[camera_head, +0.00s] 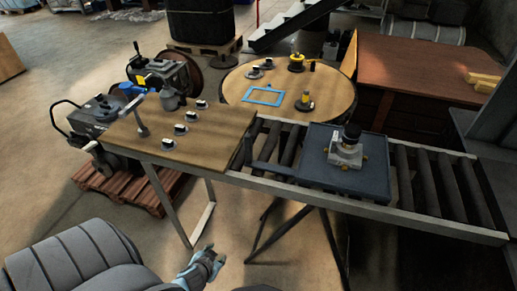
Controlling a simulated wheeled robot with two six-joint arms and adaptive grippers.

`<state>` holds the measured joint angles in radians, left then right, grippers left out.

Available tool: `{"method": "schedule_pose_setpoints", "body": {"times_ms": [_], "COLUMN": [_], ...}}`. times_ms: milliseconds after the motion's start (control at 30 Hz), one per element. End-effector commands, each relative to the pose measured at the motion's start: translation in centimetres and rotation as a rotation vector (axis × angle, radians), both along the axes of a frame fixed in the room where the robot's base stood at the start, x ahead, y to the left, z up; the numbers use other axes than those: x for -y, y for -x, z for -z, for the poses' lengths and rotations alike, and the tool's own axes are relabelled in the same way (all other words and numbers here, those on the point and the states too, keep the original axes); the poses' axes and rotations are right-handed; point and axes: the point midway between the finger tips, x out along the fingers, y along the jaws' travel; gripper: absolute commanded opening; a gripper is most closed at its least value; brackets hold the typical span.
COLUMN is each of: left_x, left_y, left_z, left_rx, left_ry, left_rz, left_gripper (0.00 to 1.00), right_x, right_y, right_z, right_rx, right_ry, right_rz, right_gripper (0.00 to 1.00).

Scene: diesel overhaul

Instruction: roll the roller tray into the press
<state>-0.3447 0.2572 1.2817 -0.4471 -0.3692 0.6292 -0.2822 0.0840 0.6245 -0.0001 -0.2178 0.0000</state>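The roller tray (376,183) is a dark blue-grey flat tray lying on the roller conveyor (437,180), a little right of its middle. A light metal part with a dark cylindrical top (346,152) stands upright on the tray. An arm-like bar reaches from the tray's left side along the rollers. Bare rollers show on both sides of the tray. My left gripper (214,255) is at the bottom centre, low in front of the conveyor and well apart from the tray. Its fingertips look spread and empty. My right gripper is out of view.
A grey upright structure (490,125), possibly the press, stands at the right edge behind the conveyor. A wooden bench (215,130) with small parts adjoins the conveyor's left end. A round table (325,92) and brown cabinet (425,65) stand behind. Floor in front is clear.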

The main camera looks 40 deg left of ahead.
Motion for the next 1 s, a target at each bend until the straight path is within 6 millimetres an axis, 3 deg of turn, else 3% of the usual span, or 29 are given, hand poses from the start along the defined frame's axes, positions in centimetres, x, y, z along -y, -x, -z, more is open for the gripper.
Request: {"method": "schedule_pose_setpoints", "body": {"times_ms": [33,100,200,300,433,600,800,1000], "left_x": [-1.4,-2.0,-1.1,-0.2,-0.3,-1.7,-3.5,-4.4], "left_y": [-4.6,-10.0,-13.7,-14.7,-16.1,-20.2,-25.4,-28.0], "left_z": [-2.7,-10.5,-20.5,-26.2,-28.1,-28.2,-27.9,-27.6], "left_rx": [0.165,0.422,0.721,0.886,0.930,0.928,0.926,0.923], "left_ry": [-0.039,-0.066,-0.052,-0.022,-0.011,-0.009,-0.009,-0.009], "left_rz": [-0.008,-0.028,-0.037,-0.034,-0.034,-0.036,-0.037,-0.034], "left_gripper": [0.38,0.38,0.38,0.38,0.38,0.38,0.38,0.38], "right_x": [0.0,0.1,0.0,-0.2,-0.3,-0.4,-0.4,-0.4], "right_y": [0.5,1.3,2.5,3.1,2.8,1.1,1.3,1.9], "right_z": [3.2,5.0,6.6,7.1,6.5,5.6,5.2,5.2], "right_rx": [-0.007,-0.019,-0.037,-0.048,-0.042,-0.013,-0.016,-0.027], "right_ry": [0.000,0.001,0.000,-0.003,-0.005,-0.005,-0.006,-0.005], "right_rz": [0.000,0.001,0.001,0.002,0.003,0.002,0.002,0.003], "right_gripper": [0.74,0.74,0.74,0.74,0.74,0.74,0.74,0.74]}}
